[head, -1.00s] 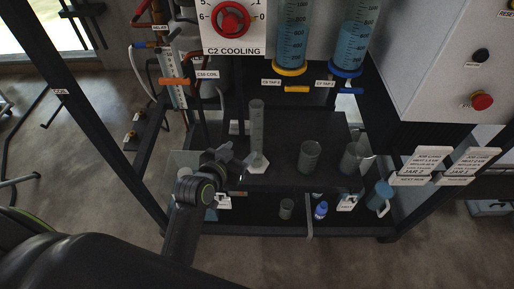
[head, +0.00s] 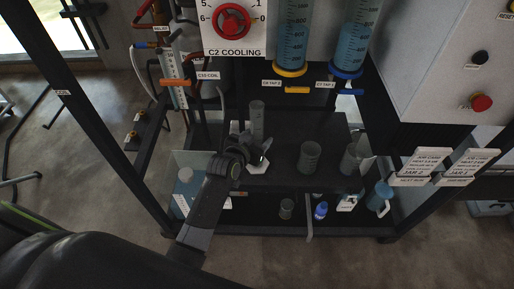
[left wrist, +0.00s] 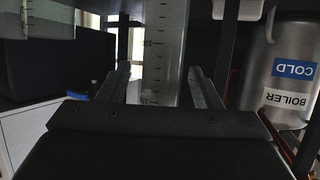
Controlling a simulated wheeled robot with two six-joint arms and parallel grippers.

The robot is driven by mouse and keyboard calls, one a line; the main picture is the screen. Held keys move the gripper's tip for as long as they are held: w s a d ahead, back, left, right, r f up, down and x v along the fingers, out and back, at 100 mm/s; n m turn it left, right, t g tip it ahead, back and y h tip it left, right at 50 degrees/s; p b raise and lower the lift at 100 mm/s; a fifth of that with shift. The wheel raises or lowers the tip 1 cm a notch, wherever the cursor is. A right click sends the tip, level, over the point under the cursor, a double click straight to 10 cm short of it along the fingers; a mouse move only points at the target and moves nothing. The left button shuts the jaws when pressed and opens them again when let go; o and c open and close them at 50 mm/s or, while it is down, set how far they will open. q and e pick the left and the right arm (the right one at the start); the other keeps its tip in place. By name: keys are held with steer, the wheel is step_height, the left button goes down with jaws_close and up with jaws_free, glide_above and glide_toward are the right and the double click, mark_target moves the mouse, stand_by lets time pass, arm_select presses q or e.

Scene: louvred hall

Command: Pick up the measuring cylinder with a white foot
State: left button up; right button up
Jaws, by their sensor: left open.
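The measuring cylinder (head: 257,118) is a tall, clear, upright tube with a white foot (head: 259,169), standing on the dark shelf. My left gripper (head: 257,151) is at its lower part in the head view and hides some of the tube. In the left wrist view the graduated cylinder (left wrist: 164,50) rises between the two open fingers of the left gripper (left wrist: 163,85). I cannot tell whether either finger touches it. My right gripper is not in view.
A beaker (head: 309,157) and a clear jug (head: 352,157) stand to the right on the same shelf (head: 283,182). Two blue-filled columns hang above it. A small jar (head: 286,208), a blue bottle (head: 321,210) and a blue jug (head: 380,197) are lower down.

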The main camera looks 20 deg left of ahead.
arm_select(q)
steer(key=shift+w, duration=0.15)
jaws_close()
stand_by(0.4)
